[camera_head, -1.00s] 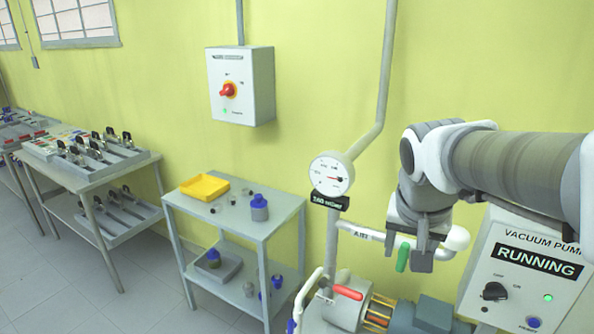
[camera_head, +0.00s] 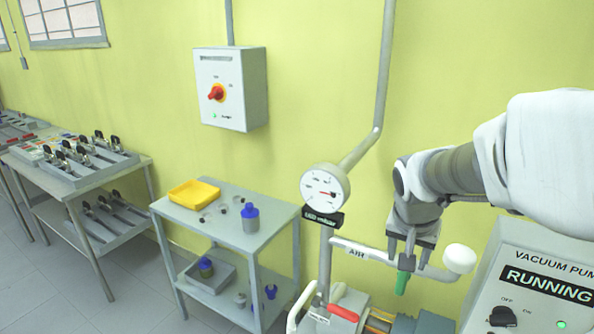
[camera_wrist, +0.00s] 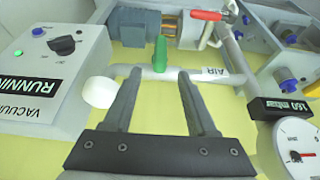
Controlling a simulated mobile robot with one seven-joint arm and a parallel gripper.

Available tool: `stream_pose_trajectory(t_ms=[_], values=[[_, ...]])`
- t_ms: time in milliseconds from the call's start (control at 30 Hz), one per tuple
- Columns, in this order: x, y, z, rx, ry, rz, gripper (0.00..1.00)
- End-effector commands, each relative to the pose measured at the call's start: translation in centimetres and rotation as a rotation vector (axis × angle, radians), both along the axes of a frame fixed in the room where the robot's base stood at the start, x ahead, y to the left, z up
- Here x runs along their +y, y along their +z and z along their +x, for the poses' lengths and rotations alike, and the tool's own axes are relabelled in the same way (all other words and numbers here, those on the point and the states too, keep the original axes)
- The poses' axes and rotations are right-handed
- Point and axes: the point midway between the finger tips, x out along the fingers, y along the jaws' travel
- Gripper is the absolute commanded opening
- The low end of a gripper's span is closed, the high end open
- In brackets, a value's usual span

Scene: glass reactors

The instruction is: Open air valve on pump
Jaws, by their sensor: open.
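The white pipe marked AIR (camera_head: 357,252) branches off the vertical pipe below the gauge and ends in a white cap (camera_head: 459,258). Its green valve handle (camera_head: 402,283) hangs down from it, crosswise to the pipe.
The pump box reading RUNNING (camera_head: 530,290) stands close at right. A red-handled valve (camera_head: 343,312) is on the pump at lower left of my gripper. The gauge (camera_head: 325,188) reads about 160 mbar. A side table (camera_head: 270,225) stands further left.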

Motion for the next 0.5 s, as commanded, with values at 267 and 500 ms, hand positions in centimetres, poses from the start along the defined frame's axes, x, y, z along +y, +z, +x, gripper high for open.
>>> stream_pose_trajectory(t_ms=[267, 500], values=[[-1.3, -5.7, 1.8, 0.004, -0.003, 0.001, 0.57], [-2.0, -8.8, 2.9, 0.002, -0.001, 0.001, 0.57]])
